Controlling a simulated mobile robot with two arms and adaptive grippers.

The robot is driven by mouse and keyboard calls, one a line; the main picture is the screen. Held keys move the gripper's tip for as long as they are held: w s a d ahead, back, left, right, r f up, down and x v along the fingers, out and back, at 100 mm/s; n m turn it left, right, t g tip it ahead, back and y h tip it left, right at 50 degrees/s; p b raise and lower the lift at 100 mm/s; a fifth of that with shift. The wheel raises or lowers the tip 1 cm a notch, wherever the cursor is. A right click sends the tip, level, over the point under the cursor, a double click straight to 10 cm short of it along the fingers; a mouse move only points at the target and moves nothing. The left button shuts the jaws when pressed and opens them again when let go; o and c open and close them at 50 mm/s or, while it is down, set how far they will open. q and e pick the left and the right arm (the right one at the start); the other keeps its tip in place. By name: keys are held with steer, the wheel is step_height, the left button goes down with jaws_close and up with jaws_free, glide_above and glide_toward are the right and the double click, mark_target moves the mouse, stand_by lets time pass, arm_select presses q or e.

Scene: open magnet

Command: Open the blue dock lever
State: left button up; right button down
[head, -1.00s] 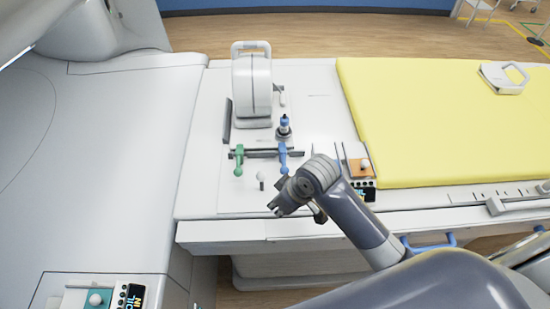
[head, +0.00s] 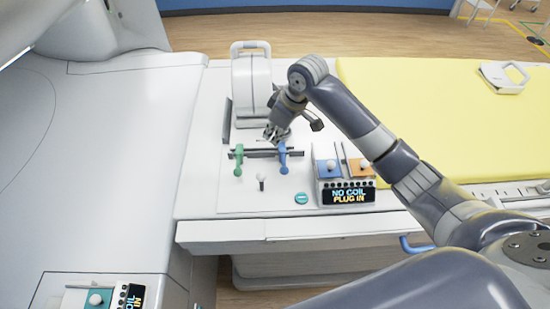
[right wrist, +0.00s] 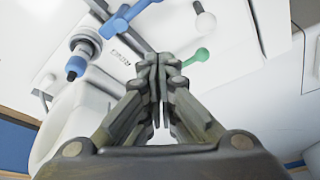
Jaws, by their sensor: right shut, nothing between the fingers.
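The blue dock lever (head: 282,157) stands at the right end of a dark rail on the white dock panel. In the right wrist view the blue lever (right wrist: 122,22) lies at the top, left of the fingertips. A green lever (head: 238,160) is at the rail's left end; it also shows in the right wrist view (right wrist: 195,57). My right gripper (head: 270,136) is just behind the rail, near the blue lever's far end. In the right wrist view its fingers (right wrist: 163,63) are shut and empty. I cannot tell whether they touch the lever. My left gripper is not in view.
A blue-tipped plug (right wrist: 78,62) stands near the blue lever, hidden by my gripper in the head view. A white coil housing (head: 250,88) is behind. A small box with a "NO COIL PLUG IN" display (head: 347,195) and a white knob post (head: 262,183) are in front.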

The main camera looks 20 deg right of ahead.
mark_target(283, 159)
steer(key=shift+f, duration=0.1)
steer(key=p+x, duration=0.2)
steer(key=x, duration=0.7)
steer(key=shift+w+a+f+p, duration=0.1)
steer(key=shift+a+f+p, duration=0.1)
steer(key=shift+p, duration=0.2)
steer(key=shift+s+d+f+p, duration=0.2)
steer(key=shift+s+d+p, duration=0.3)
steer(key=shift+s+p, duration=0.1)
steer(key=shift+s+d+f+p, duration=0.15)
steer(key=shift+s+d+p, duration=0.35)
steer(key=shift+p, duration=0.1)
steer(key=shift+s+d+f, duration=0.1)
steer(key=shift+s+d, duration=0.25)
steer(key=shift+s, duration=0.05)
steer(key=shift+f, duration=0.1)
steer(key=shift+w, duration=0.1)
